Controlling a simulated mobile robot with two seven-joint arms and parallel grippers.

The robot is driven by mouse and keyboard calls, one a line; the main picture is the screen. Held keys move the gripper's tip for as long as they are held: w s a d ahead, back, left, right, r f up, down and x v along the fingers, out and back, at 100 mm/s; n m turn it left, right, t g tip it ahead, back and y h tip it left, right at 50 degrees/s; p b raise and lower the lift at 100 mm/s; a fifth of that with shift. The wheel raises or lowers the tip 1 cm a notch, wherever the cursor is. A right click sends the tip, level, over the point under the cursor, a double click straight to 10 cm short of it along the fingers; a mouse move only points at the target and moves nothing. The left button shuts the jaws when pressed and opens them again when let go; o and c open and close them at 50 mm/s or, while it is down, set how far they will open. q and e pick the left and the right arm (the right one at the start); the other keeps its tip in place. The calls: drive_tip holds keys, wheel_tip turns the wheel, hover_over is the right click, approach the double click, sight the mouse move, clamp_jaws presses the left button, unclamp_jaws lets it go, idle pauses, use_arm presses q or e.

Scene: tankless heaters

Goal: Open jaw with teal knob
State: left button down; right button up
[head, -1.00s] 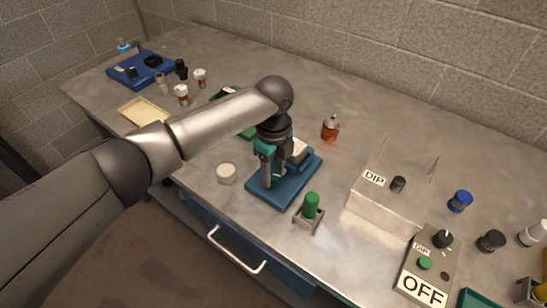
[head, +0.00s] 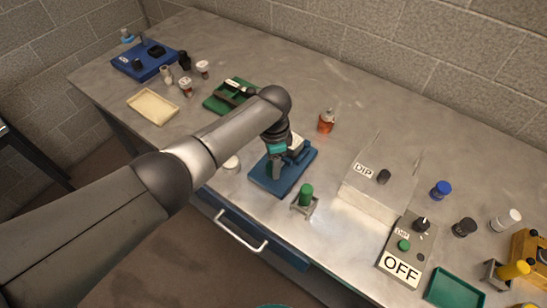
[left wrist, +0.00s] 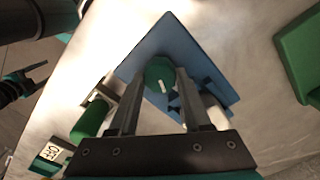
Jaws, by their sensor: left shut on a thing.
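The blue jaw fixture (head: 297,176) stands on the metal bench in the head view, with a pale block on its right part. It also shows in the left wrist view (left wrist: 165,35). The round teal knob (left wrist: 160,74) sits on it, between my left fingers. My left gripper (head: 272,172) reaches down over the fixture and hides the knob in the head view. In the left wrist view my left gripper (left wrist: 158,78) is shut on the teal knob.
A green cylinder in a small metal holder (head: 304,196) stands close to the fixture's front right. A clear-topped DIP box (head: 372,197) and an OFF control box (head: 401,262) are to the right. A red bottle (head: 326,121) stands behind. A green tray (head: 213,101) lies back left.

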use_arm(q)
drive_tip(key=shift+n+p, duration=0.75)
drive_tip(key=shift+n, duration=1.25)
drive_tip(key=shift+c, duration=1.8)
unclamp_jaws()
drive_tip(key=shift+r+p, duration=0.3)
drive_tip(key=shift+r, duration=0.25)
wheel_tip(320, 180, up, 14)
drive_tip(key=p, duration=0.2)
